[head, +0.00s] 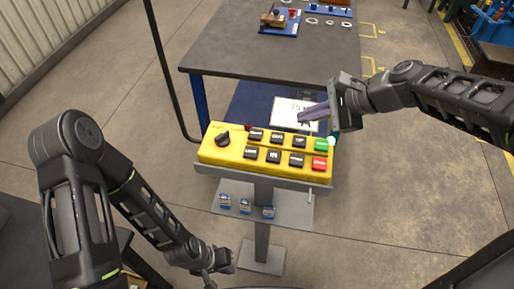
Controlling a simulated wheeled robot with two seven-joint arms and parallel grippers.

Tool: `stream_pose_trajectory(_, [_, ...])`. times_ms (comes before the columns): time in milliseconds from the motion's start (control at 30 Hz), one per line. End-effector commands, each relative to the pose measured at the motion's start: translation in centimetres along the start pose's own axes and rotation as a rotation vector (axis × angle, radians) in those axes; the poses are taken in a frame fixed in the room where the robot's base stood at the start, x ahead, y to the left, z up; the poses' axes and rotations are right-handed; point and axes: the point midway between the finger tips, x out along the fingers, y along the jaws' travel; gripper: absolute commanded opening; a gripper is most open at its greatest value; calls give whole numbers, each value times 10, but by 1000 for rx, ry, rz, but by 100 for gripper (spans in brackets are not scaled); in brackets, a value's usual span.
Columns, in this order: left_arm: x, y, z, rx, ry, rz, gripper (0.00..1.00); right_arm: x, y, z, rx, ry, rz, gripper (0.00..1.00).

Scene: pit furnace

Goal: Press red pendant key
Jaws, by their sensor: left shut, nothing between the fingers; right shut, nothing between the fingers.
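The yellow pendant (210,152) lies tilted on a grey stand in the middle of the head view. It has a black knob (222,139) at its left and two rows of dark keys. The red key (319,163) is at the right end of the lower row, below a green key (322,145). My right gripper (302,117) is shut and empty, above and behind the pendant's right end, apart from the red key. My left gripper (231,268) is shut and empty, low in front of the stand, left of its foot.
A dark table (270,65) stands behind the pendant, with a blue tray and rings on top. A white sign (289,113) is partly hidden by my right gripper. A lower shelf (294,213) on the stand holds small blue-and-white items. The floor to the right is clear.

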Motion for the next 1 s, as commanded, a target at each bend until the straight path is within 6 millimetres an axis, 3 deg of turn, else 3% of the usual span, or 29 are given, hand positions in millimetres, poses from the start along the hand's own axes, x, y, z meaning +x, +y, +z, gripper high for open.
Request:
stream_pose_trajectory(467, [4, -2, 0, 0, 0, 0, 0, -1, 0, -4, 1, 5, -8, 0])
stream_pose_trajectory(667, [20, -8, 0, 0, 0, 0, 0, -26, -1, -13, -34, 46, -77, 0])
stream_pose_trajectory(800, [30, -12, 0, 0, -1, 0, 0, -50, 8, -12, -307, 83, -97, 0])
stream_pose_trajectory(1000, [37, -14, 1, 0, -2, 0, 0, -70, 26, -6, -802, 115, -70, 0])
